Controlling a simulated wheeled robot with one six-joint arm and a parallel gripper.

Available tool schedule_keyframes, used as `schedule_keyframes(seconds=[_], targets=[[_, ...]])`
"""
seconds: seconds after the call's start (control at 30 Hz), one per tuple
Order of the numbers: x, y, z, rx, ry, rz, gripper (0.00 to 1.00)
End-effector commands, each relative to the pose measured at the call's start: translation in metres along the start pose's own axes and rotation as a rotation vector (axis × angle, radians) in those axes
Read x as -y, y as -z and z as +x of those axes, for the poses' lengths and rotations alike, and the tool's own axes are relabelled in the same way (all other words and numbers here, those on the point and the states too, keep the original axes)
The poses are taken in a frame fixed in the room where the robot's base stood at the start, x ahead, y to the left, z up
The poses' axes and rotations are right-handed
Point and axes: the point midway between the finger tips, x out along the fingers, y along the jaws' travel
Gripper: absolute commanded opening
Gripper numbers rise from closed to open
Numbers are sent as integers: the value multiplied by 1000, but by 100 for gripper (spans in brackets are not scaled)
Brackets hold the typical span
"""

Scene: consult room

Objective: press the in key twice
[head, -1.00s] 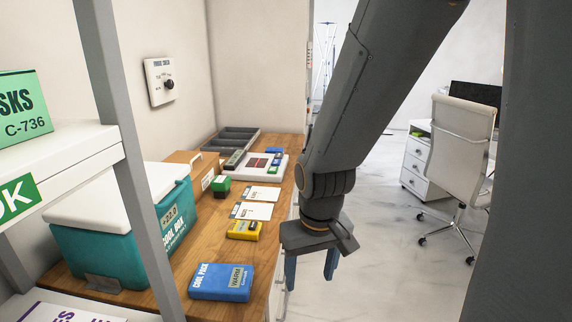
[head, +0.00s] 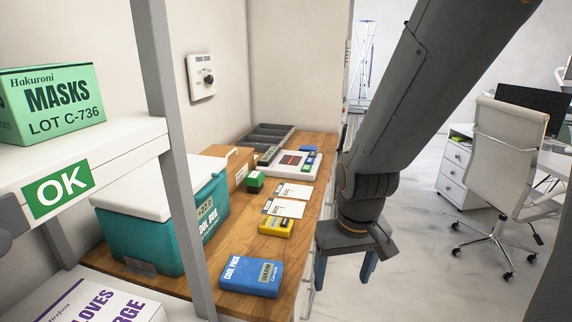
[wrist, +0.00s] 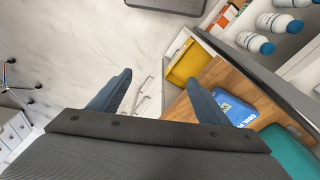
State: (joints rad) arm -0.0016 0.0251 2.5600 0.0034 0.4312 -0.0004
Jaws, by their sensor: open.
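I cannot make out an "in" key in either view. A small yellow device (head: 276,226) with a dark patch lies on the wooden counter (head: 238,304) in the head view. A white panel with a dark display (head: 292,163) lies farther back; its small markings are unreadable. A wall box with a black knob (head: 201,77) hangs above the counter. My gripper (head: 343,272) is open and empty, pointing down to the right of the counter's edge. In the wrist view my gripper (wrist: 160,88) has its blue fingers spread with nothing between them.
A blue cool pack (head: 250,276), a teal cool box (head: 160,232), white cards (head: 287,208) and a grey tray (head: 265,138) occupy the counter. A shelf post (head: 172,130) stands close at left. Open marble floor lies right of the counter; a white chair (head: 507,150) stands beyond.

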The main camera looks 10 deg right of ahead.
Motion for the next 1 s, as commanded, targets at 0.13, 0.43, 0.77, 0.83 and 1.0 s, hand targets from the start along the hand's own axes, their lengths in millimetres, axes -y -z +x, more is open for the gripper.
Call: schedule_keyframes(seconds=[0.13,0.43,0.77,0.83,1.0], targets=[[0,0,0,0,0,0,44],[0,0,0,0,0,0,0],[0,0,0,0,0,0,0],[0,0,0,0,0,0,0],[0,0,0,0,0,0,0]])
